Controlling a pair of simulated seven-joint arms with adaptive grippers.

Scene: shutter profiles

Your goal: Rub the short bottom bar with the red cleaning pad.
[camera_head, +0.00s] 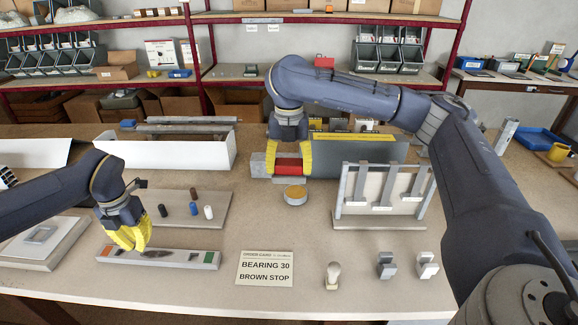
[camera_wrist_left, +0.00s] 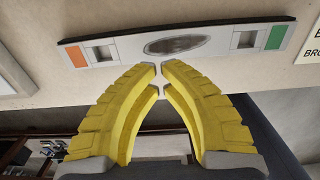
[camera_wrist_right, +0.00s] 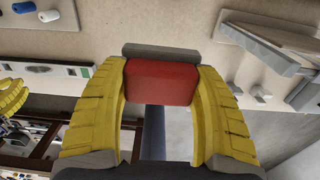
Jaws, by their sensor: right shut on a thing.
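A short grey bar (camera_head: 180,258) with an orange end and a green end lies on the front left of the table. A dark oval smudge (camera_wrist_left: 174,44) marks its middle. My left gripper (camera_head: 140,248) points down at the bar; its fingertips (camera_wrist_left: 162,76) are together with nothing between them. Whether they touch the bar is unclear. My right gripper (camera_head: 291,170) is shut on the red cleaning pad (camera_wrist_right: 160,82), near the middle of the table and away from the bar. The pad also shows in the head view (camera_head: 289,165).
A yellow-topped round tin (camera_head: 295,194) stands just in front of the right gripper. A board with small pegs (camera_head: 180,208) lies behind the bar. A card (camera_head: 265,268) lies right of the bar. A rack with grey profiles (camera_head: 383,190) stands to the right.

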